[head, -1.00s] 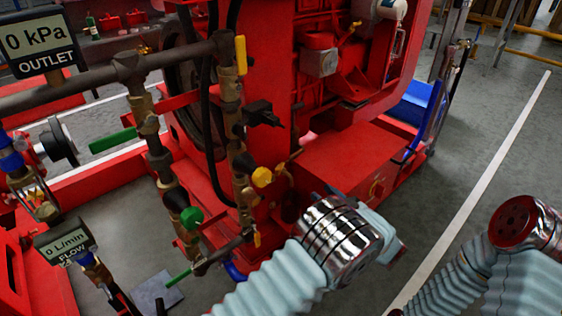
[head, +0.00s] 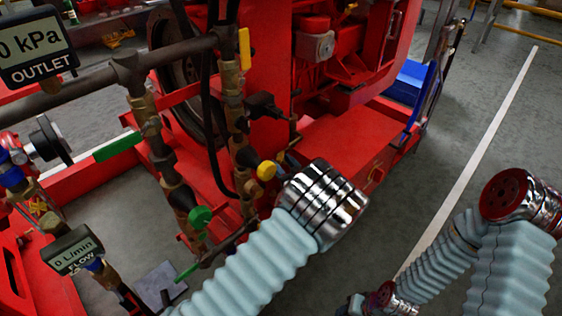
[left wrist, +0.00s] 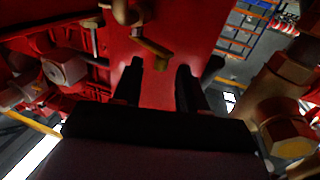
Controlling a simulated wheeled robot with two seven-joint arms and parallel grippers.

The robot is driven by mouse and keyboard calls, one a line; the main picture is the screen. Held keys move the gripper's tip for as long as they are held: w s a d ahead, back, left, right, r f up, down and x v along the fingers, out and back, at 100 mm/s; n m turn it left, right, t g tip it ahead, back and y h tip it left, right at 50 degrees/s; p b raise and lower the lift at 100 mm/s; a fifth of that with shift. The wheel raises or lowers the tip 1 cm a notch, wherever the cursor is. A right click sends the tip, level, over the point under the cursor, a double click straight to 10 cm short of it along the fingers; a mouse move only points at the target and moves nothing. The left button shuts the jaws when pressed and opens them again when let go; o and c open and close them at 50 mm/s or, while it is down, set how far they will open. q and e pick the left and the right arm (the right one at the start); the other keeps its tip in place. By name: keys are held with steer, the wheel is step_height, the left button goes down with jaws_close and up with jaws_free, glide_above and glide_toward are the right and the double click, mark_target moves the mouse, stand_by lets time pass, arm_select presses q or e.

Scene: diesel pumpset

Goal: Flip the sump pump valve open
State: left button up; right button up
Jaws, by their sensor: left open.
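No label marks which valve is the sump pump valve. In the left wrist view a small brass valve lever (left wrist: 152,47) hangs at the top centre, just beyond the fingertips of my left gripper (left wrist: 160,72). The gripper is open and empty, with the lever apart from its fingers. In the head view my left wrist hides most of the gripper, close to the brass pipework. There, a yellow knob (head: 266,170) is left of the wrist, and a yellow handle (head: 244,48) stands upright above. My right gripper is out of view.
Green handles (head: 118,146) and a green knob (head: 200,217) sit on the neighbouring pipe. An outlet gauge (head: 36,45) and a flow gauge (head: 72,250) stand at left. The red machine (head: 262,60) fills the back.

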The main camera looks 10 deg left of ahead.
arm_select(q)
steer(key=shift+w+a, duration=0.45)
steer(key=shift+w, duration=0.1)
jaws_close()
